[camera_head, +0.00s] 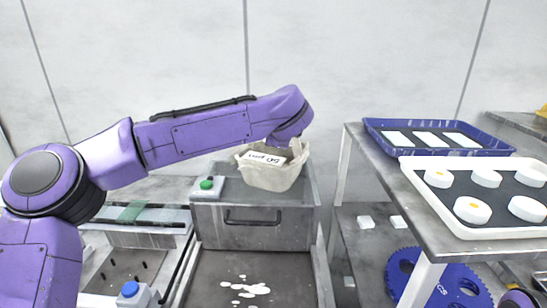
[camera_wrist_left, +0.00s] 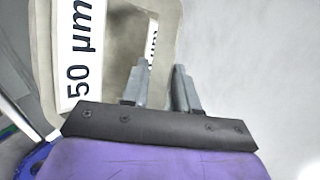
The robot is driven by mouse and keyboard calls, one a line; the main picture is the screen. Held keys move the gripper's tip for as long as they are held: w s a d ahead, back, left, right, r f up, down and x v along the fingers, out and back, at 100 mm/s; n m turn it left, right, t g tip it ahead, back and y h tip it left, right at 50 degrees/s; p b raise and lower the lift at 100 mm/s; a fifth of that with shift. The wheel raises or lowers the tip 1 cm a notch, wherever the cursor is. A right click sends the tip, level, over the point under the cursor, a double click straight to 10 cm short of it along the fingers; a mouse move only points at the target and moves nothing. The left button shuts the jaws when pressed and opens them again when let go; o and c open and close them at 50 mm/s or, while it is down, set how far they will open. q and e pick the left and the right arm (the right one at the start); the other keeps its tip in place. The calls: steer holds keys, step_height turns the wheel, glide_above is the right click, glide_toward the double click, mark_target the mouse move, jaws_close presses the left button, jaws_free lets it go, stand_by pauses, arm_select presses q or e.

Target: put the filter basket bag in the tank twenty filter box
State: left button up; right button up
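The filter basket bag (camera_head: 268,178) is a beige, open-topped bag with a white label. It is at the top of a grey steel box (camera_head: 252,229), which I take as the tank twenty filter box; I cannot tell whether it sits in it or on it. My left gripper (camera_head: 296,142) is over the bag's right rim, its fingers mostly hidden by the wrist. In the left wrist view, the gripper (camera_wrist_left: 161,75) is open, its fingers apart on either side of the bag's rim (camera_wrist_left: 166,50). The label reads "50 µm". My right gripper is out of view.
A box with a green button (camera_head: 207,185) is left of the bag. A blue-button box (camera_head: 131,290) is lower left. A steel table on the right holds a blue tray (camera_head: 371,126) and a white tray (camera_head: 428,186) with white discs.

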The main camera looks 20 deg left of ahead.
arm_select(q)
steer(key=p+x, duration=0.1)
steer(key=x, duration=0.1)
steer(key=shift+w+a, duration=0.3)
steer(key=shift+w, duration=0.05)
steer(key=shift+w+a+f, duration=0.1)
steer(key=shift+f, duration=0.15)
jaws_close()
steer(key=shift+r, duration=0.1)
